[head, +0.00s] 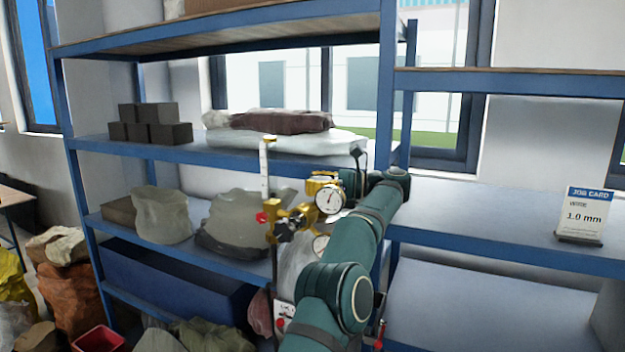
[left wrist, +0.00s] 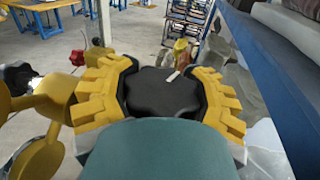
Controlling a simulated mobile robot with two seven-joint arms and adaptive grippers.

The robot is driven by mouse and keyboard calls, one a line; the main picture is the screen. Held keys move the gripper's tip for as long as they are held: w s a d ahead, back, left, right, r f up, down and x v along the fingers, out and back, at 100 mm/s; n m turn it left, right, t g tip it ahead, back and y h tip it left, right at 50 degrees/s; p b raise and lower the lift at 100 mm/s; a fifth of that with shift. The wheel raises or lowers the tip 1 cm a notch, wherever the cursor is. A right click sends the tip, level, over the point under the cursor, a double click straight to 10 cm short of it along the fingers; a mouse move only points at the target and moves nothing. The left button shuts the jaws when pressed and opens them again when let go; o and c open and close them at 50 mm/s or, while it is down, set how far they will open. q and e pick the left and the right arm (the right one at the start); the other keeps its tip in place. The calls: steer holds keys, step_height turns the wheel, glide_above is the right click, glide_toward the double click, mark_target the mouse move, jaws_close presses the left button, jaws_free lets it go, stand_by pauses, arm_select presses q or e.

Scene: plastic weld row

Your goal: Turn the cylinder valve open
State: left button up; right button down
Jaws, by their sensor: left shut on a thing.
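The black lobed cylinder valve knob (left wrist: 160,95) fills the middle of the left wrist view. My left gripper (left wrist: 166,88), with yellow toothed fingers, is shut on it, one finger on each side. In the head view my left gripper (head: 318,184) is at the end of my green arm, partly hidden behind a round white gauge (head: 329,200). The brass regulator (head: 290,218) with a dark star-shaped knob is just below and left of it. The valve knob cannot be made out clearly in the head view. The cylinder body is mostly hidden. My right gripper is not in view.
A clear upright flow tube (head: 267,168) and a red knob (head: 262,217) stand close to the gripper. Blue shelving (head: 100,150) with sacks and dark blocks is behind. A job card (head: 584,213) reading 1.0 mm stands on the mostly clear right shelf.

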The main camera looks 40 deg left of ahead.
arm_select(q)
steer(key=shift+f+g, duration=0.1)
steer(key=shift+g, duration=0.2)
stand_by(0.4)
steer(key=o, duration=1.3)
steer(key=shift+w+d, duration=0.1)
steer(key=shift+d, duration=0.05)
steer(key=shift+o, duration=0.2)
